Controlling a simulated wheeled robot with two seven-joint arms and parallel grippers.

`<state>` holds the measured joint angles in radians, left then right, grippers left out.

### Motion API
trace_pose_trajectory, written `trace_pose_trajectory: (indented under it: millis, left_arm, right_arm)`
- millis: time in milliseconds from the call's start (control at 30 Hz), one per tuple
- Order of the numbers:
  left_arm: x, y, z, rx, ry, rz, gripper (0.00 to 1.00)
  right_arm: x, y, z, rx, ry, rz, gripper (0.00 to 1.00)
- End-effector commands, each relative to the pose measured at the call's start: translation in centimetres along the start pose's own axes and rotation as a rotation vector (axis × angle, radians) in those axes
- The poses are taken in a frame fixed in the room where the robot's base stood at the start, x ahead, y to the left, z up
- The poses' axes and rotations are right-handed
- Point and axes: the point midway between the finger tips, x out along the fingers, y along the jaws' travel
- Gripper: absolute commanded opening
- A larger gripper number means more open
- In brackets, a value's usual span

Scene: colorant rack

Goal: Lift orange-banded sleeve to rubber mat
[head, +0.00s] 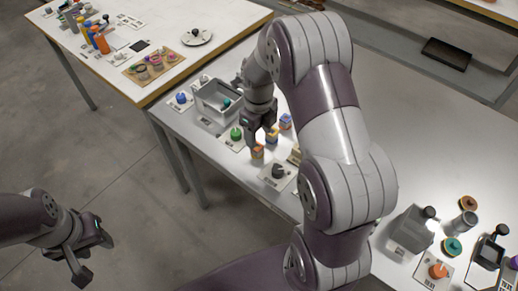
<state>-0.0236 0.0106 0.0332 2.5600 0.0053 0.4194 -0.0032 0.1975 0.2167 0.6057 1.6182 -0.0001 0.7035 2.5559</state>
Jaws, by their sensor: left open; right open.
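Several small sleeve-like blocks stand on the near-left part of the grey table. One with an orange-yellow band (257,152) stands just below my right gripper (261,133), and another with orange (272,136) is beside its fingers. They are too small to tell which is the orange-banded sleeve. My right gripper points down over them, open, with nothing visibly held. My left gripper (90,259) is open and empty over the floor at the lower left.
A grey bin (216,100), a green knob (236,133) and a dark round piece (279,171) stand near the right gripper. A grey box (411,229) and several colored pieces crowd the lower right. My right arm hides the table's middle.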

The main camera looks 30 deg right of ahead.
Motion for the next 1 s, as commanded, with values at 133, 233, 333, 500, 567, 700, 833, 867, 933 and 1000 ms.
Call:
trace_pose_trajectory:
  millis: [133, 233, 333, 500, 567, 700, 833, 867, 933, 1000]
  left_arm:
    - [0.0, 0.0, 0.0, 0.0, 0.0, 0.0, 0.43]
    - [-0.2, 0.0, 0.0, -0.001, 0.0, 0.0, 0.43]
    - [-0.3, 0.0, 0.0, -0.001, 0.0, 0.0, 0.43]
    - [-0.3, 0.0, 0.0, 0.0, 0.0, 0.0, 0.43]
    - [-0.2, 0.0, 0.0, 0.0, 0.0, 0.0, 0.43]
    - [-0.2, 0.0, 0.0, 0.0, 0.0, 0.0, 0.43]
    - [-0.2, 0.0, 0.0, 0.0, 0.0, 0.0, 0.43]
    - [-0.2, 0.0, 0.0, 0.0, 0.0, 0.0, 0.43]
    - [-0.2, 0.0, 0.0, 0.0, 0.0, 0.0, 0.43]
    - [-0.2, 0.0, 0.0, 0.0, 0.0, 0.0, 0.43]
  right_arm:
    - [1.8, 0.0, 0.1, -0.002, -0.001, 0.0, 0.62]
    - [3.4, -0.2, 0.1, -0.002, 0.001, 0.001, 0.62]
    - [5.4, -0.4, 0.2, -0.003, 0.002, 0.001, 0.62]
    - [7.0, -0.5, 0.2, -0.004, -0.003, -0.002, 0.62]
    - [7.0, -0.5, 0.3, -0.004, -0.003, -0.002, 0.62]
    - [7.0, -0.5, 0.2, -0.004, -0.003, -0.002, 0.55]
    - [7.0, -0.5, 0.2, -0.004, -0.003, -0.002, 0.13]
    - [7.0, -0.5, 0.2, -0.004, -0.003, -0.002, 0.08]
    - [7.0, -0.5, 0.2, -0.004, -0.002, -0.001, 0.07]
    - [7.0, -0.5, 0.2, -0.004, -0.002, -0.001, 0.07]
